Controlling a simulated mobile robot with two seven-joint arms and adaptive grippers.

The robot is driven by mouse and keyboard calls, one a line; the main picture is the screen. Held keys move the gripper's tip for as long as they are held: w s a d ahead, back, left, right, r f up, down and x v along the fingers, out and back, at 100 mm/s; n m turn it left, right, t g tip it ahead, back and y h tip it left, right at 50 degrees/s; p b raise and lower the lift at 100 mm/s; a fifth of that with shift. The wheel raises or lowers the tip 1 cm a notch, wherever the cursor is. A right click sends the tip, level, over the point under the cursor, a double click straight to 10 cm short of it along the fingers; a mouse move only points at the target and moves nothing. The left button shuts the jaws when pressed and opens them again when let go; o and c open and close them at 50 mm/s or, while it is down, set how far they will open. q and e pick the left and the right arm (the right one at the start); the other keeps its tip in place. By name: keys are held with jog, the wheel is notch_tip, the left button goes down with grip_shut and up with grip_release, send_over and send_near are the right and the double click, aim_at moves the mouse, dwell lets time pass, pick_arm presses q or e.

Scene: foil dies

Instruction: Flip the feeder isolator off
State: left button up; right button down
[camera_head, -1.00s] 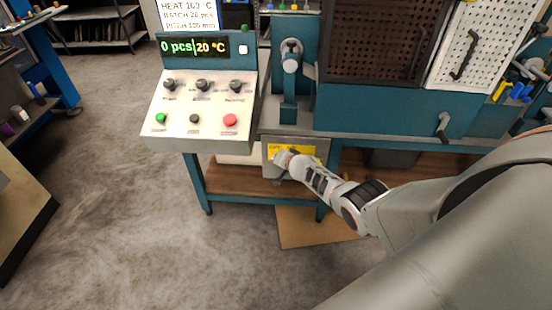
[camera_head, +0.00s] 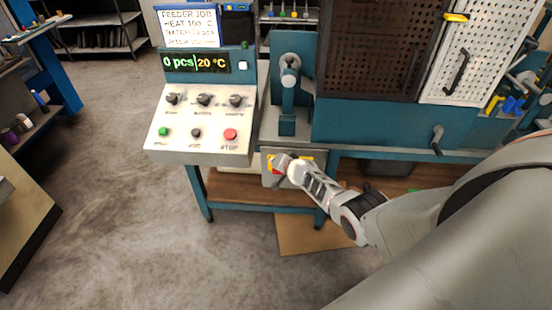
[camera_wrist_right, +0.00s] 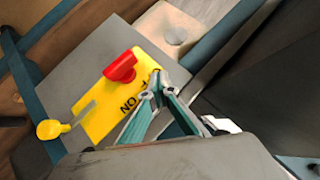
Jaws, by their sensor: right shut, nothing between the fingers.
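The feeder isolator is a grey box (camera_wrist_right: 75,68) with a yellow plate (camera_wrist_right: 100,113), a red handle (camera_wrist_right: 120,68) and a yellow knob (camera_wrist_right: 48,130) on a grey stem. "ON" shows on the plate; other lettering is partly covered. In the head view the red handle (camera_head: 272,168) peeks out at the left of my right gripper (camera_head: 280,163). In the wrist view my right gripper (camera_wrist_right: 157,82) is shut and empty, its tips over the plate's edge close beside the red handle. I cannot tell whether they touch. My left gripper is out of view.
The control panel (camera_head: 200,145), with knobs and buttons, overhangs at the upper left of the box. The teal bench frame (camera_head: 262,208) and a wooden lower shelf (camera_head: 235,188) surround it. A brown mat (camera_head: 300,238) lies on the floor below.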

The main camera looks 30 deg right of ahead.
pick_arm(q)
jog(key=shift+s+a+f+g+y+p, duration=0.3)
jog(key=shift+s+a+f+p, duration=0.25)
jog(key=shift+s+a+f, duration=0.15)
pick_arm(e)
jog(key=s+a+r, duration=0.3)
jog(key=s+r, duration=0.3)
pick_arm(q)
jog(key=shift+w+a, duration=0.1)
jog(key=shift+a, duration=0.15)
pick_arm(e)
jog(key=shift+r, duration=0.1)
